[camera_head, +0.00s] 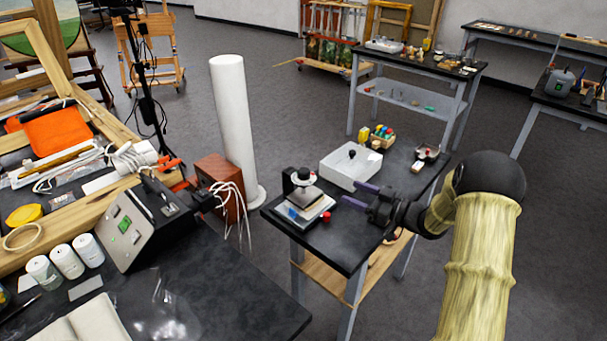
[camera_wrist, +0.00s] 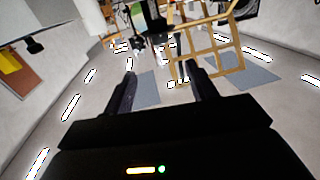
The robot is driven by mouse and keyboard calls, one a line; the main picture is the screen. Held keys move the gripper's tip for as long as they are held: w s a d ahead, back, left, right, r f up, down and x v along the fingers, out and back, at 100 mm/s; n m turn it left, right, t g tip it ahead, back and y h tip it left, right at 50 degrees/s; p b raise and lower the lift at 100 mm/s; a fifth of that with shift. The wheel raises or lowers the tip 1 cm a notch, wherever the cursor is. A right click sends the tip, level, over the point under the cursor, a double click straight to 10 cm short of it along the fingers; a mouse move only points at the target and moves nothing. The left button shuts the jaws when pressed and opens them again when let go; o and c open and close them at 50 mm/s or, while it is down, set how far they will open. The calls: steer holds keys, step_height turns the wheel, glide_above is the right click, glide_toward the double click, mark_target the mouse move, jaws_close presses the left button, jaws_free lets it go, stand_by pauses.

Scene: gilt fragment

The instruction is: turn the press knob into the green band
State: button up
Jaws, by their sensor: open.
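The press (camera_head: 306,203) is a small device with a light base plate, standing on the near left end of the small black table. Its dark knob (camera_head: 303,175) is on top. A red button (camera_head: 326,216) and a blue patch (camera_head: 292,213) show at its front. The green band cannot be made out at this size. My gripper (camera_head: 350,194) is open and empty, with two purple fingers apart. It is to the right of the press, its fingers toward it, not visibly touching it. The wrist view shows the open fingers (camera_wrist: 160,75) with nothing between them; neither press nor knob is recognisable there.
A white box (camera_head: 350,167) stands behind my gripper on the same black table (camera_head: 345,245). Behind it is a wooden tray of coloured items (camera_head: 377,137). A tall white column (camera_head: 233,125) stands left of the table. A cluttered workbench (camera_head: 225,285) fills the near left.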

mark_target(309, 176)
steer(key=shift+a, duration=0.1)
steer(key=p+x, duration=0.3)
steer(key=x, duration=1.4)
steer(key=shift+w+a, duration=0.1)
steer(key=shift+f, duration=0.1)
steer(key=c, duration=1)
